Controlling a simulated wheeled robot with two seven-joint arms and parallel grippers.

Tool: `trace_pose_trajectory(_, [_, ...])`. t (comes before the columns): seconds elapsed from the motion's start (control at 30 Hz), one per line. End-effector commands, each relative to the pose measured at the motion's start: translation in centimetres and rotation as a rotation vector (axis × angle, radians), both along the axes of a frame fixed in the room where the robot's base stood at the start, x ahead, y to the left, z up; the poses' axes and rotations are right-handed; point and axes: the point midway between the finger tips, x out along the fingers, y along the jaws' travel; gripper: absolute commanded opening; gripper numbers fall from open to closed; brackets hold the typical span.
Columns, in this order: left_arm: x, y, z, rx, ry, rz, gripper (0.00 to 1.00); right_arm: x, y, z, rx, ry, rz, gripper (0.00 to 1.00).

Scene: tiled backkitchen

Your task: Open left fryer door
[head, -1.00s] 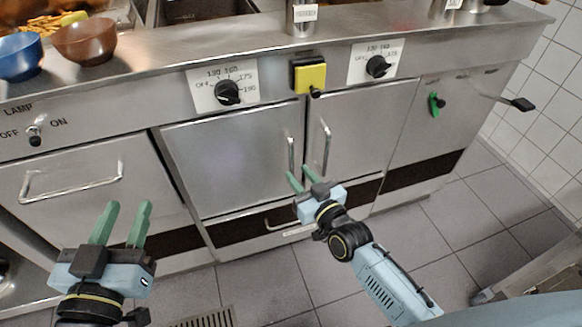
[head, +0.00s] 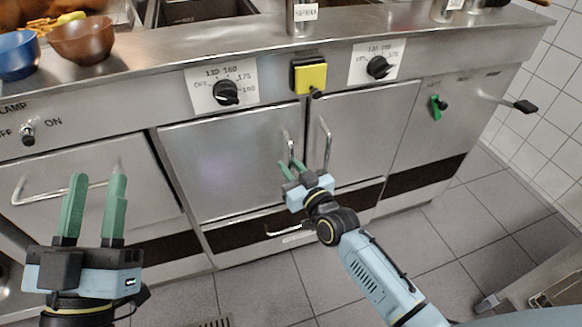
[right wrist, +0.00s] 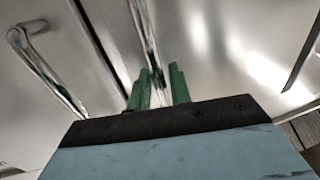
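The left fryer door (head: 235,165) is a flat steel panel and looks shut. Its upright bar handle (head: 290,143) is at its right edge. My right gripper (head: 291,167) is at the lower part of this handle, fingers apart. In the right wrist view the handle bar (right wrist: 146,35) runs down between the two green fingers (right wrist: 158,88); I cannot tell whether either finger touches it. My left gripper (head: 93,195) is open and empty, in front of the drawer at the left.
The right fryer door (head: 365,130) with its own handle (head: 326,143) is close beside my right gripper; that handle also shows in the right wrist view (right wrist: 48,72). A green knob (head: 437,107) and black lever (head: 524,106) are further right. The tiled floor (head: 265,285) in front is clear.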

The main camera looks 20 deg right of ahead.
Motion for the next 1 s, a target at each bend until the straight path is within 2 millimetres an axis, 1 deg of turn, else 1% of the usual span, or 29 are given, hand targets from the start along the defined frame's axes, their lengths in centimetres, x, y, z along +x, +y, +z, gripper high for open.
trace_pose_trajectory(0.03, [0.0, 0.0, 0.0, 0.000, 0.000, 0.000, 0.36, 0.0, 0.0, 0.0, 0.000, 0.000, 0.000, 0.14])
trace_pose_trajectory(0.13, [0.0, 0.0, 0.0, 0.000, 0.000, 0.000, 0.36, 0.0, 0.0, 0.0, 0.000, 0.000, 0.000, 0.01])
trace_pose_trajectory(0.6, [0.2, 0.0, -0.1, 0.006, 0.022, 0.000, 0.36, -0.2, -0.1, 0.0, 0.001, 0.001, -0.008, 0.00])
trace_pose_trajectory(0.77, [0.8, 0.1, -1.7, 0.043, 0.132, 0.007, 0.36, -0.8, -0.3, 0.1, 0.001, 0.002, -0.029, 0.00])
trace_pose_trajectory(0.87, [1.4, 0.3, -3.5, 0.080, 0.247, 0.015, 0.36, -1.3, -0.5, 0.1, 0.002, 0.003, -0.051, 0.00])
trace_pose_trajectory(1.0, [1.7, 0.8, -6.8, 0.142, 0.448, 0.028, 0.36, -2.2, -0.7, 0.2, 0.003, 0.003, -0.088, 0.00])
